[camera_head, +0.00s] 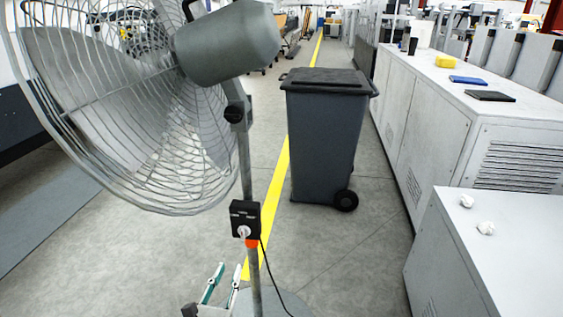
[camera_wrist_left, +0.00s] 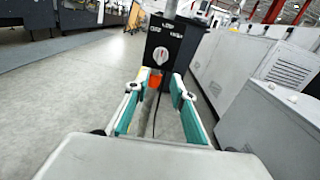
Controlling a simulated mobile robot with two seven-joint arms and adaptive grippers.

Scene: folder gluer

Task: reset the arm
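My left gripper (camera_head: 228,270) is low in the head view, just left of the fan's pole (camera_head: 246,165). Its two green-and-grey fingers are apart with nothing between them. In the left wrist view the open fingers (camera_wrist_left: 155,88) frame the pole and the orange collar under the black control box (camera_wrist_left: 165,50), which has a white knob. The control box also shows in the head view (camera_head: 245,218), above and right of the fingertips. The gripper looks close to the pole; I cannot tell the exact gap. My right gripper is in neither view.
The large caged fan (camera_head: 120,110) fills the upper left. A dark wheeled bin (camera_head: 325,135) stands beyond it by the yellow floor line (camera_head: 278,175). White cabinets (camera_head: 430,120) line the right, carrying a yellow item (camera_head: 445,61) and crumpled white pieces (camera_head: 486,228). Floor is clear at left.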

